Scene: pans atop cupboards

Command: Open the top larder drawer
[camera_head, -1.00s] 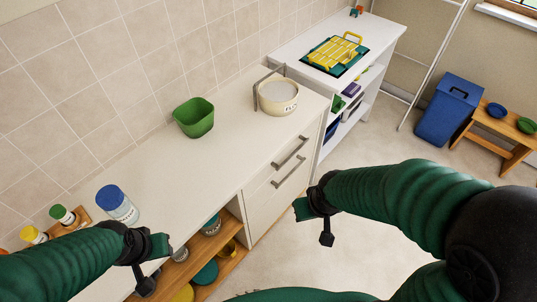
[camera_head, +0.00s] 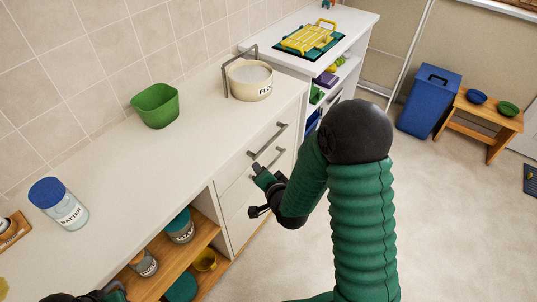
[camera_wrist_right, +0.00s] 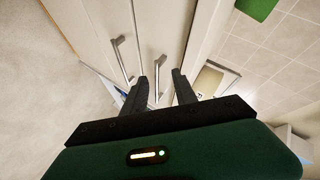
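The white drawer unit under the counter has two grey bar handles. The top drawer handle (camera_head: 267,139) is just under the counter edge, and the lower handle (camera_head: 267,164) is below it. Both drawers look shut. My right gripper (camera_head: 258,190) is open and empty, in front of the unit near the lower handle in the head view. In the right wrist view, the top handle (camera_wrist_right: 158,72) shows between the open fingers and the lower handle (camera_wrist_right: 121,58) lies left of them. Contact cannot be told. My left gripper (camera_head: 105,294) is mostly cut off at the bottom left.
On the counter are a flour pot (camera_head: 250,80), a green bowl (camera_head: 156,105) and a blue-lidded jar (camera_head: 58,202). An open wooden shelf (camera_head: 199,237) with jars adjoins the drawers' left side. Floor to the right is clear up to the blue bin (camera_head: 429,101).

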